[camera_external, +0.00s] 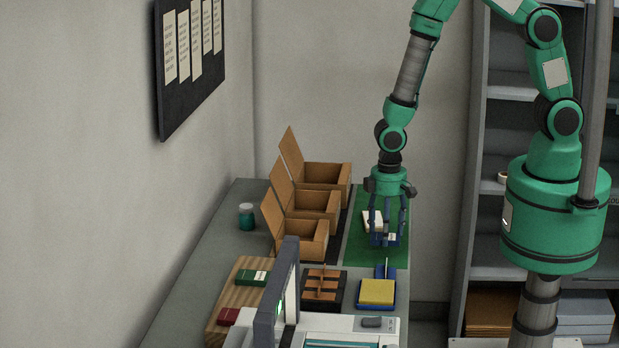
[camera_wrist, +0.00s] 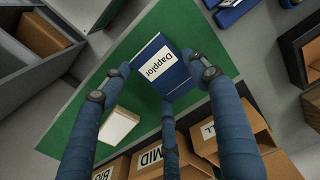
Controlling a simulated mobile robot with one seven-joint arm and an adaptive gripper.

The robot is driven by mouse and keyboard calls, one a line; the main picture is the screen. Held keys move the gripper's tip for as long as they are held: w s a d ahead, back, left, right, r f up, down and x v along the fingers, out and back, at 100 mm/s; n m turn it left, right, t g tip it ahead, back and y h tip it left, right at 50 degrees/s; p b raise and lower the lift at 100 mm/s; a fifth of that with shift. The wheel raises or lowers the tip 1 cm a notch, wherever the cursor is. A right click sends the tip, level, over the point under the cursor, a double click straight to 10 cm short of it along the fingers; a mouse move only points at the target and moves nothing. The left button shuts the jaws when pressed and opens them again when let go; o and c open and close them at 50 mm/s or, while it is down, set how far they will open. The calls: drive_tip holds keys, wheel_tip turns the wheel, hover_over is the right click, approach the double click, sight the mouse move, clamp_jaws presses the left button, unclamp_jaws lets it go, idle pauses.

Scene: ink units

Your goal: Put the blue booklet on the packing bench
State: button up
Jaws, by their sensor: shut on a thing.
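The blue booklet (camera_wrist: 178,78) has a white label reading "Dapplor" and lies between my fingers in the wrist view. It also shows as a small blue patch below my fingers in the external view (camera_external: 378,240). My gripper (camera_external: 387,232) points down over the green mat and is shut on the booklet; its fingers also show in the wrist view (camera_wrist: 160,78). I cannot tell whether the booklet touches the mat. The grey bench (camera_external: 215,225) carries the green mat (camera_external: 365,256).
A cream block (camera_wrist: 117,126) lies on the mat beside the booklet. Several open cardboard boxes (camera_external: 308,236) stand left of the mat. A wooden board (camera_external: 236,292), a divided tray (camera_external: 323,284) and a yellow pad (camera_external: 377,291) are nearer the camera. Shelves (camera_external: 505,130) stand at right.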

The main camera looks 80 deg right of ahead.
sight(373, 231)
drive_tip(key=shift+w+a+f, duration=0.1)
drive_tip(key=shift+w+a, duration=0.05)
drive_tip(key=shift+w, duration=0.5)
drive_tip(key=shift+w+a+f, duration=0.1)
drive_tip(key=shift+w, duration=0.5)
drive_tip(key=shift+f, duration=1.7)
drive_tip(key=shift+f, duration=0.1)
drive_tip(key=o, duration=1.1)
drive_tip(key=shift+o, duration=0.2)
drive_tip(key=shift+r, duration=6.1)
